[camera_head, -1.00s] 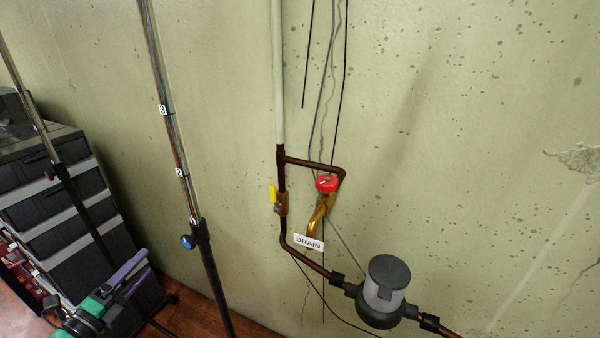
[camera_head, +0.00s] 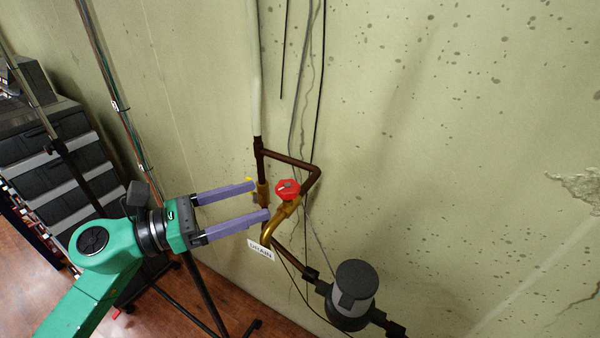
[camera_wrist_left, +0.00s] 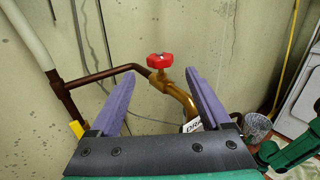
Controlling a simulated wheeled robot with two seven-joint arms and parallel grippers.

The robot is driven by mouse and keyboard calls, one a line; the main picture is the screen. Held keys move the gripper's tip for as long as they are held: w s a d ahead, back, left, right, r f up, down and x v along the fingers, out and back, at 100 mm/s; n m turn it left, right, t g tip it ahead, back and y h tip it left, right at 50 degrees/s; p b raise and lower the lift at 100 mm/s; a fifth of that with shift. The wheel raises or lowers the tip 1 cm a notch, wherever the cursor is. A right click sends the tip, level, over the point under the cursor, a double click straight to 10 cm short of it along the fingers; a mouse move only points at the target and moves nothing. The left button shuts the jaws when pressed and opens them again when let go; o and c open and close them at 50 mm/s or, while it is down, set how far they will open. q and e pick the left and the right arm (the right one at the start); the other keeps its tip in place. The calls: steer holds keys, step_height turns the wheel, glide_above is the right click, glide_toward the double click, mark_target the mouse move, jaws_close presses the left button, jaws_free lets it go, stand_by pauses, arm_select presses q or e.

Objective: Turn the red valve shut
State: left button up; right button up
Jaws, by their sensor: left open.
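The red valve (camera_head: 288,188) is a small red handwheel on top of a brass drain tap (camera_head: 281,217), fixed to a copper pipe on the wall. It also shows in the left wrist view (camera_wrist_left: 160,61), beyond and between my fingers. My left gripper (camera_head: 262,201) is open and empty. Its two purple fingers point at the tap from the left, just short of the red wheel in the head view. In the left wrist view the fingers (camera_wrist_left: 156,85) lie to either side of the brass body.
A yellow-handled valve (camera_head: 249,181) is partly hidden behind my upper finger. A white DRAIN tag (camera_head: 261,251) hangs below the tap. A grey meter (camera_head: 354,287) sits lower right. Thin black cables run along the wall. A drawer cabinet (camera_head: 60,150) stands at left.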

mark_target(281, 186)
arm_select(q)
steer(key=x, duration=0.2)
steer(key=p+x, duration=0.1)
steer(key=x, duration=0.1)
steer(key=p+x, duration=0.1)
steer(key=x, duration=0.1)
steer(key=shift+w+d+r, duration=0.2)
steer(key=shift+d+r, duration=0.05)
steer(key=shift+r, duration=0.15)
steer(key=x, duration=0.2)
steer(key=p+x, duration=0.1)
steer(key=shift+d+f+p, duration=0.3)
steer(key=shift+d+f, duration=0.05)
steer(key=shift+d, duration=0.05)
steer(key=shift+w+d, duration=0.1)
steer(key=shift+d, duration=0.05)
steer(key=shift+f, duration=0.25)
steer(key=shift+d, duration=0.1)
steer(key=c, duration=0.9)
jaws_close()
arm_select(e)
steer(key=r, duration=0.1)
steer(key=d+r, duration=0.1)
steer(key=r, duration=0.2)
steer(key=shift+w+d+r, duration=0.15)
steer(key=shift+w+d, duration=0.1)
steer(key=shift+w, duration=0.1)
